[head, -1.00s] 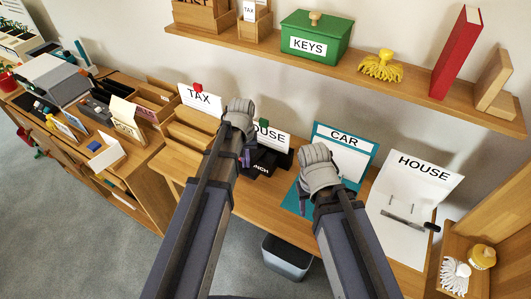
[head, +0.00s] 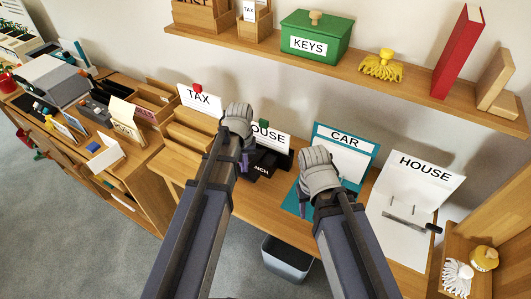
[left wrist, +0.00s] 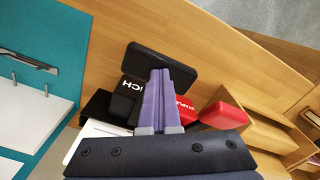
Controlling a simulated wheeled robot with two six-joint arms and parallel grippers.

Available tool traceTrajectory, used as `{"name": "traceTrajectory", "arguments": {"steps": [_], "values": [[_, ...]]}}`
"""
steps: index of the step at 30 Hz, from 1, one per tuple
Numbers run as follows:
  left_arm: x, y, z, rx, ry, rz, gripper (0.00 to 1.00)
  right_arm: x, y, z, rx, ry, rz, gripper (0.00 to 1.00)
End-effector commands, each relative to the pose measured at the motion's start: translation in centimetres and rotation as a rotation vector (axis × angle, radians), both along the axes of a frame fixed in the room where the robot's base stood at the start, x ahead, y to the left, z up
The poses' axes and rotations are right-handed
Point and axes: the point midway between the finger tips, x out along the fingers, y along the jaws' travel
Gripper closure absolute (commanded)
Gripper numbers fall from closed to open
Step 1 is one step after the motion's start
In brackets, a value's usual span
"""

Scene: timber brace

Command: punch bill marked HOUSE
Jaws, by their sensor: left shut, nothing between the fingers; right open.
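A white card reading "OUSE" (head: 276,137), its left end hidden by my left gripper, stands behind the black punch (head: 264,168), whose label shows as "NCH". The punch also shows in the left wrist view (left wrist: 127,88). My left gripper (head: 244,166) is shut and empty. Its purple fingers (left wrist: 160,90) appear in front of the punch in the left wrist view; I cannot tell whether they touch it. A white folder marked HOUSE (head: 412,190) with two prongs and a metal bar stands open at the right. My right gripper (head: 304,205) is open and empty over the teal CAR folder (head: 345,137).
A red stapler (left wrist: 184,108) and a red block (left wrist: 223,116) lie beside the punch. A TAX card (head: 200,98) stands at the left. A shelf (head: 350,75) with a green KEYS box (head: 315,37) runs above. A bin (head: 286,258) stands below the desk.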

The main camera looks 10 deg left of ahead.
Motion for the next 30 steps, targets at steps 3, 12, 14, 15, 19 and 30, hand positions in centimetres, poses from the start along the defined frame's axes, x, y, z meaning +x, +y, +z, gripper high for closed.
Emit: {"name": "traceTrajectory", "arguments": {"steps": [3, 12, 14, 15, 19, 30], "values": [[0.0, 0.0, 1.4, 0.001, 0.001, 0.0, 1.0, 0.0, 0.0, 1.4, 0.0, 0.0, 0.0, 0.5], [0.0, 0.0, 4.4, 0.0, 0.001, 0.0, 1.0, 0.0, 0.0, 4.4, 0.0, 0.0, 0.0, 0.5], [0.0, 0.0, 5.0, 0.0, 0.001, 0.0, 1.0, 0.0, 0.0, 5.0, 0.0, 0.0, 0.0, 0.5], [0.0, 0.0, 5.3, 0.0, 0.001, 0.0, 1.0, 0.0, 0.0, 5.3, 0.0, 0.0, 0.0, 0.5], [0.0, 0.0, 6.6, 0.0, 0.0, 0.0, 1.0, 0.0, 0.0, 6.6, 0.0, 0.0, 0.0, 0.5], [0.0, 0.0, 8.7, 0.0, 0.0, 0.0, 1.0, 0.0, 0.0, 8.7, 0.0, 0.0, 0.0, 0.5]]}}
